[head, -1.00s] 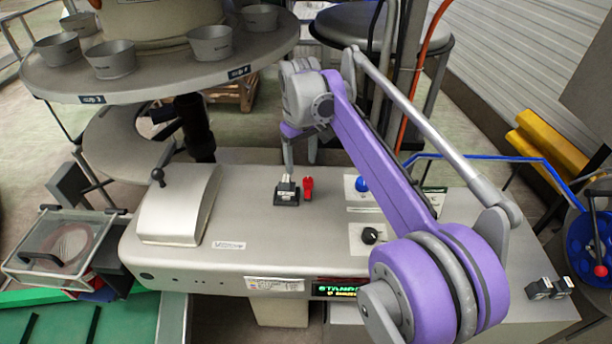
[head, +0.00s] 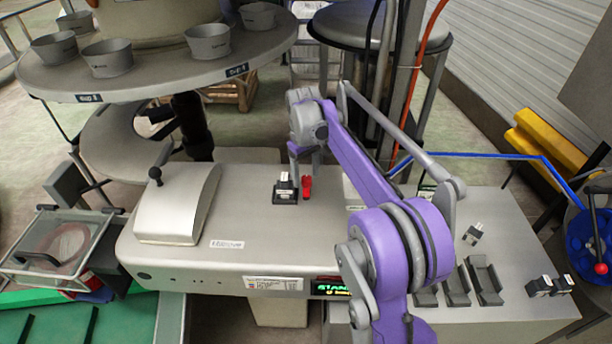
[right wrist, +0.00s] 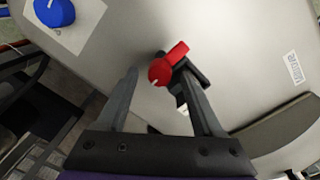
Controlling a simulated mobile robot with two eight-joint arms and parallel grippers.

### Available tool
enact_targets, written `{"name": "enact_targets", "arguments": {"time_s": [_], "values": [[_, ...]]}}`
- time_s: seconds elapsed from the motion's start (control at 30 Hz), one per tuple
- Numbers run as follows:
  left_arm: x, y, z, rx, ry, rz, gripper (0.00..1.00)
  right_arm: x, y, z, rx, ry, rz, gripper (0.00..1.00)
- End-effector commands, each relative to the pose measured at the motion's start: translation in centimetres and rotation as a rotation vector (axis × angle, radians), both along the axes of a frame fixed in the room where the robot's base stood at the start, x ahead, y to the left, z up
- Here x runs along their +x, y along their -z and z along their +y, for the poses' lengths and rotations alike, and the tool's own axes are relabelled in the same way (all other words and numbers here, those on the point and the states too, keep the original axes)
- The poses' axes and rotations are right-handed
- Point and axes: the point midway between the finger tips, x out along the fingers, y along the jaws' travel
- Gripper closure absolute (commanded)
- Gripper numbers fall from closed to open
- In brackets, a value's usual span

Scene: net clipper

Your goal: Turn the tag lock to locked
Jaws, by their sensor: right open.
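The tag lock appears to be the small red knob (head: 307,187) with a lever on the grey console, right beside a black tag holder (head: 285,193) that has a pale tag in it. In the right wrist view the red knob (right wrist: 160,72) shows a white mark on its round end, and its lever points up and right. The black holder (right wrist: 186,80) is partly hidden behind the knob and a finger. My right gripper (head: 306,158) is open just above and behind the knob, and its fingers (right wrist: 158,75) lie on either side of the knob's round end. My left gripper is out of view.
A hinged grey cover (head: 180,207) with a black-knobbed lever stands left on the console (head: 250,235). Black cradles (head: 483,280) sit at the right. A round table with cups (head: 160,70) overhangs the back.

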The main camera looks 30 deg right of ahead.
Motion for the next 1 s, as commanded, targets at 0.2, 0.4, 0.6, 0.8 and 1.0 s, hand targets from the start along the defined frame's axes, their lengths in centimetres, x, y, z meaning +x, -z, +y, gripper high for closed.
{"name": "enact_targets", "arguments": {"time_s": [0.2,0.4,0.6,0.8,1.0], "values": [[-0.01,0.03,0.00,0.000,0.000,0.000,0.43,0.01,0.66,-0.01,0.000,0.000,0.000,0.32],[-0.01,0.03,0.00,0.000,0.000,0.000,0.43,0.00,0.63,-0.01,0.000,0.000,0.000,0.39],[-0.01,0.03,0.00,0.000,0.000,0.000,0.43,0.00,0.62,-0.01,0.000,0.000,0.000,0.75],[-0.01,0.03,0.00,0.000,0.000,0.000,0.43,-0.01,0.61,-0.02,0.000,0.000,0.000,1.00],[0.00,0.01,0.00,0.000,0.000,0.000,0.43,-0.01,0.60,-0.02,0.000,0.007,0.000,1.00]]}}
